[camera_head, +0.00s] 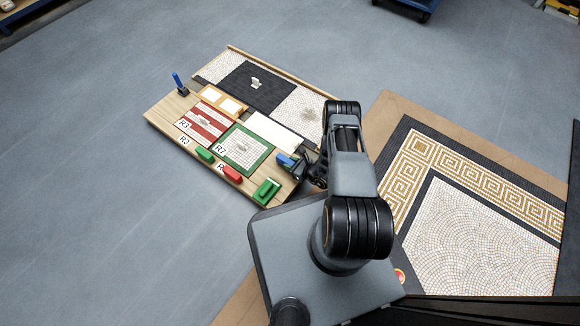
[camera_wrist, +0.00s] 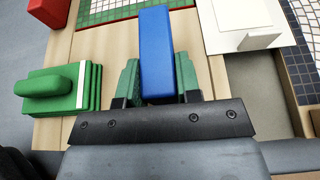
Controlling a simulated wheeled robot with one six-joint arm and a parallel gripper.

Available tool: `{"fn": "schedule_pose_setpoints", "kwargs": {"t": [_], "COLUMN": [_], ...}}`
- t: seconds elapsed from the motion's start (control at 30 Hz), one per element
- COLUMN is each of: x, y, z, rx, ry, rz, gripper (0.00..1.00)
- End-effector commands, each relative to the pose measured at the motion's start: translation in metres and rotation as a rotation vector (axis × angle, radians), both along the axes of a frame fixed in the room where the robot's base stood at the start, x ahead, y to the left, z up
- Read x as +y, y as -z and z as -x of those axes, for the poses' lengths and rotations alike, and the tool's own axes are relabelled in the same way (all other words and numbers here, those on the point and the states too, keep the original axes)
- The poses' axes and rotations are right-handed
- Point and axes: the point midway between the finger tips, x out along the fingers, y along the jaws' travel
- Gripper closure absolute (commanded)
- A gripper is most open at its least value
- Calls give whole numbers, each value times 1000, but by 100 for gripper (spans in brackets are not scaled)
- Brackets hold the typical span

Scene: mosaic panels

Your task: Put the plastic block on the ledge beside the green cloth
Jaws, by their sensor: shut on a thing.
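The blue plastic block (camera_head: 284,160) is held in my gripper (camera_head: 290,165) over the right front part of the wooden board. In the wrist view the blue block (camera_wrist: 156,50) stands lengthwise between the two green fingertips of my gripper (camera_wrist: 156,82), which is shut on it. The green cloth (camera_head: 267,190) appears as a folded stack at the board's near right corner; it also shows in the wrist view (camera_wrist: 88,88), left of the gripper and apart from it. The ledge (camera_head: 215,168) is the pale wooden front strip, with bare wood (camera_wrist: 98,55) between cloth and block.
A red block (camera_head: 232,173) and a green block (camera_head: 205,155) lie along the front strip. Behind are a green-framed mosaic panel (camera_head: 264,166) and a red-striped panel (camera_head: 203,122). A white plate (camera_wrist: 225,40) with a raised piece lies right of the gripper.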

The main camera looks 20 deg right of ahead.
Motion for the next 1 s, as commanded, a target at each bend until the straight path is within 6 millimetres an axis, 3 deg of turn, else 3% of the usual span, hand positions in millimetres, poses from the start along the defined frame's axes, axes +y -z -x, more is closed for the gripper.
{"fn": "schedule_pose_setpoints", "kwargs": {"t": [0.03, 0.47, 0.5, 0.7, 1.0], "x": [-1, 0, 0, 0, 0], "y": [9, 11, 10, 10, 8], "z": [-1, 0, 0, -1, -1], "rx": [-1, -2, -1, -1, -1], "ry": [2, 1, 0, 0, -1], "rz": [0, 0, 1, 1, 0], "gripper": [92, 92, 65, 45, 43]}}
